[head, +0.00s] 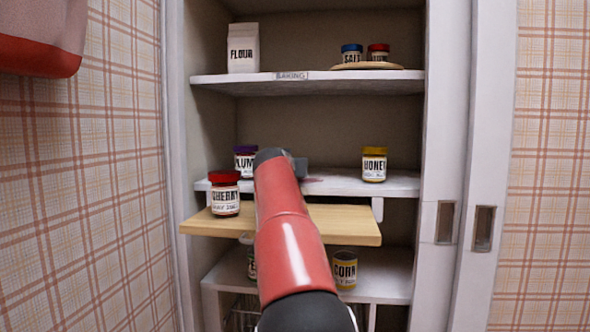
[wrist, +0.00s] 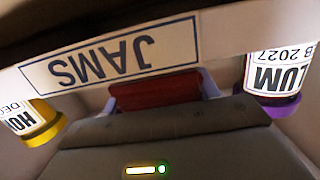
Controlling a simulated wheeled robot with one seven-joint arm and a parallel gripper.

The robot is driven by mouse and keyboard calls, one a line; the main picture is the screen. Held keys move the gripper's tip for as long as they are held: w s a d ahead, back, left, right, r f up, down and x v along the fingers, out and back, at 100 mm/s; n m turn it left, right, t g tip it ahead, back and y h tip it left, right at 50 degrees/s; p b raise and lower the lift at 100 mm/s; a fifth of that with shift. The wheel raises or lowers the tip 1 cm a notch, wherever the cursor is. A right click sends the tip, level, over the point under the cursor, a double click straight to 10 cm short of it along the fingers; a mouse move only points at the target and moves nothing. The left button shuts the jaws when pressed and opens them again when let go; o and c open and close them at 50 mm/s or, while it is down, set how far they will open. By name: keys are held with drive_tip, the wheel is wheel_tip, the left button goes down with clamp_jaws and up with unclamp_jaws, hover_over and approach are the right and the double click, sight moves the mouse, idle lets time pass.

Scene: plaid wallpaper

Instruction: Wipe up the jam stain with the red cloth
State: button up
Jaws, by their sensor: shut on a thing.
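My gripper (head: 299,167) is at the middle shelf, mostly hidden behind my red arm in the head view. In the wrist view, the dark grey gripper (wrist: 158,112) is shut on the red cloth (wrist: 155,92), seen as a folded red strip just beyond it. The jam stain (head: 314,180) shows as a small pinkish-red patch on the shelf, just right of my gripper. Part of it may be hidden by the arm. I cannot tell whether the cloth touches the shelf or the stain.
On the jam shelf (head: 340,184), the plum jar (head: 245,161) stands left of my gripper and the honey jar (head: 374,164) right. The cherry jar (head: 225,195) stands on a wooden board (head: 345,222) jutting out below. The baking shelf (head: 215,82) is above.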

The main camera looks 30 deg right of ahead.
drive_tip(key=shift+a, duration=0.1)
wheel_tip(320, 180, up, 6)
drive_tip(key=p, duration=0.5)
drive_tip(key=shift+f+p, duration=0.1)
drive_tip(key=shift+p, duration=0.2)
wheel_tip(320, 180, up, 3)
drive_tip(key=p, duration=0.3)
drive_tip(key=shift+f, duration=0.1)
idle(0.5)
wheel_tip(320, 180, down, 8)
drive_tip(key=b, duration=0.8)
drive_tip(key=shift+f+b, duration=0.35)
drive_tip(key=shift+b, duration=0.05)
idle(0.4)
